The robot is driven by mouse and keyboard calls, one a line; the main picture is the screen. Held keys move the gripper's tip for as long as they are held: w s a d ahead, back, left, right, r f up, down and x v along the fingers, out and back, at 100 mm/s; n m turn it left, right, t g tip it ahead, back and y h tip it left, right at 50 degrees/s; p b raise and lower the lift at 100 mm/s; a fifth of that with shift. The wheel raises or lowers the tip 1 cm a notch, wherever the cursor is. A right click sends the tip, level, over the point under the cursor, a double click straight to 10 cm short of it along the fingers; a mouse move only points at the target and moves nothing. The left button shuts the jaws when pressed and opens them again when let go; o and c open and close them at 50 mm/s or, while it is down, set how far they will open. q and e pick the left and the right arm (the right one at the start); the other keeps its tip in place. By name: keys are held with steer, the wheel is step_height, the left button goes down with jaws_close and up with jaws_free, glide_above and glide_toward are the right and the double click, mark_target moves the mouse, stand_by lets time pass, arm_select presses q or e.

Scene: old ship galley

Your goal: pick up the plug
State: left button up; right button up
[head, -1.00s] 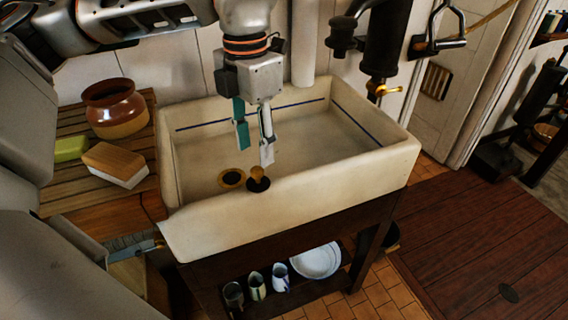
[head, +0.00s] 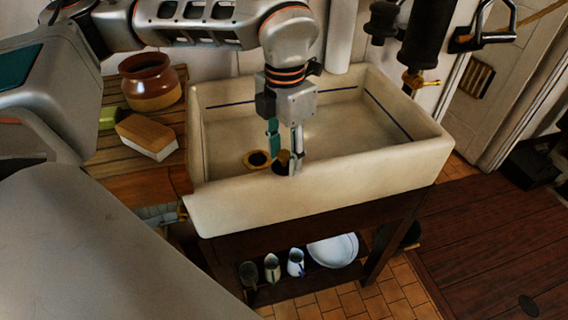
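The plug (head: 283,158), dark with a brownish knob on top, stands on the floor of the pale sink (head: 320,187) near its front wall. The brass-rimmed drain hole (head: 257,160) is just left of it. My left gripper (head: 285,160) points down into the sink, with its fingers apart on either side of the plug's knob. The right finger partly covers the plug, and I cannot tell whether either finger touches it. My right gripper is not in view.
A brown-and-tan pot (head: 150,85), a wooden-backed brush (head: 147,136) and a green block (head: 109,118) are on the slatted board left of the sink. A dark pump with a brass spout (head: 413,82) is at the back right. Jugs (head: 272,268) and a white dish (head: 333,250) sit below.

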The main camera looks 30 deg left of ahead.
arm_select(q)
jaws_close()
steer(key=shift+r, duration=0.1)
